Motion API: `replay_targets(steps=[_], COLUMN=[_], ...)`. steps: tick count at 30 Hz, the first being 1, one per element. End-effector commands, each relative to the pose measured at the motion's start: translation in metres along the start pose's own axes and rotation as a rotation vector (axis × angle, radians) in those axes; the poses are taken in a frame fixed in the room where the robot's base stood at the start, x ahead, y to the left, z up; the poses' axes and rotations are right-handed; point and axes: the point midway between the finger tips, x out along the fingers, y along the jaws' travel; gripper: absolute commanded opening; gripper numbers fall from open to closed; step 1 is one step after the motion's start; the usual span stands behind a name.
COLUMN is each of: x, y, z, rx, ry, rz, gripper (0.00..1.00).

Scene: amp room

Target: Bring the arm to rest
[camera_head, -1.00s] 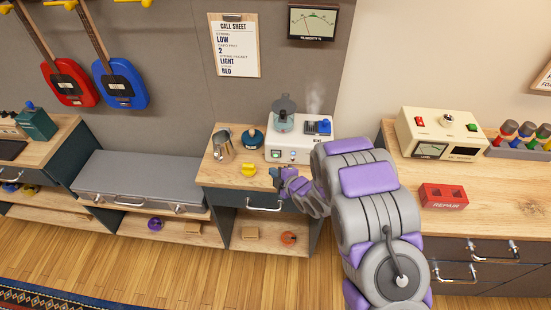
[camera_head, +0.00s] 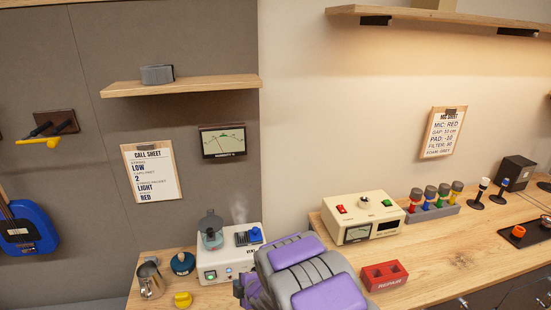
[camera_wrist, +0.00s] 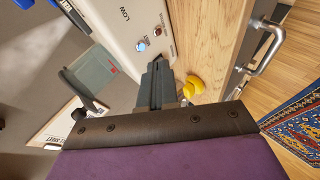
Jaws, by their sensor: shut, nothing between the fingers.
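My arm with purple pads (camera_head: 312,270) shows at the bottom centre of the head view, reaching left in front of the white machine (camera_head: 228,255). Only a dark part of my gripper (camera_head: 242,288) shows there, at the lower edge. In the wrist view my gripper (camera_wrist: 157,72) is shut and empty. Its fingers point toward the white machine's front panel (camera_wrist: 130,32), which has a blue and a red button. A yellow object (camera_wrist: 193,86) lies just right of the fingers; whether they touch cannot be told.
A metal pitcher (camera_head: 151,281) and a dark teal round object (camera_head: 183,263) stand left of the machine. A cream meter box (camera_head: 362,217) and a red repair box (camera_head: 384,276) stand on the right counter (camera_head: 470,240). A drawer handle (camera_wrist: 262,50) sticks out in the wrist view.

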Motion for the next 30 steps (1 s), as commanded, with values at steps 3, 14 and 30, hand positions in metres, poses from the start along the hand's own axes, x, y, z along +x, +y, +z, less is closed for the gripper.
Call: replay_targets(steps=[3,14,30], x=[-0.041,-0.186,-0.417], y=[0.022,0.032,-0.052], z=[0.035,0.101,0.065], rx=[0.122,0.571,1.333], ry=[-0.142,-0.53,-0.967], rz=[-0.035,-0.127,-0.266], gripper=[0.0,0.0,0.0])
